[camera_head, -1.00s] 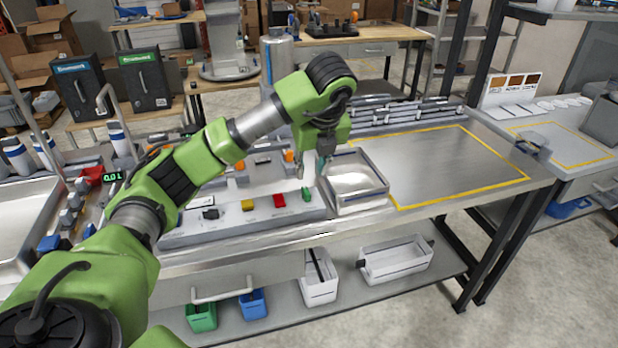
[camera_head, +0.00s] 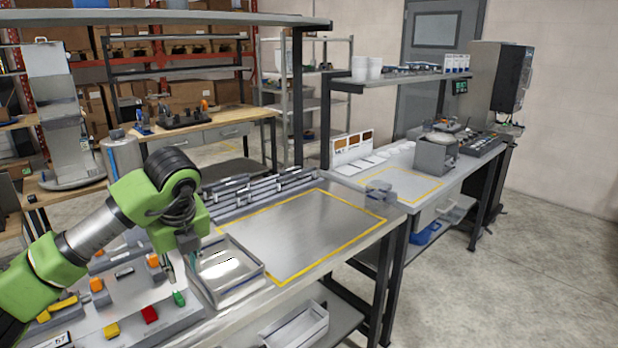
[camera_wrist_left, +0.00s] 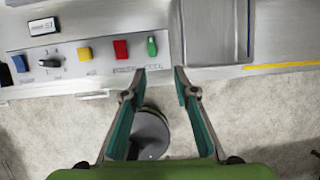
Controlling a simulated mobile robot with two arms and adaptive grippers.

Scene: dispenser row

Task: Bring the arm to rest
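My green left arm (camera_head: 95,235) comes in from the left in the head view. My left gripper (camera_head: 183,266) points down over the bench, by the left edge of the metal tray (camera_head: 258,272) and above the control panel (camera_head: 190,318). In the left wrist view its fingers (camera_wrist_left: 159,73) are apart with nothing between them. The green switch (camera_wrist_left: 152,45), red button (camera_wrist_left: 121,49) and tray (camera_wrist_left: 212,35) lie beyond the fingertips. My right gripper is in neither view.
A yellow-outlined steel work area (camera_head: 305,235) right of the tray is bare. Metal bars (camera_head: 262,190) lie behind it. A second bench with a grey box (camera_head: 435,155) stands farther right. A white bin (camera_head: 297,328) sits on the lower shelf. Floor at right is clear.

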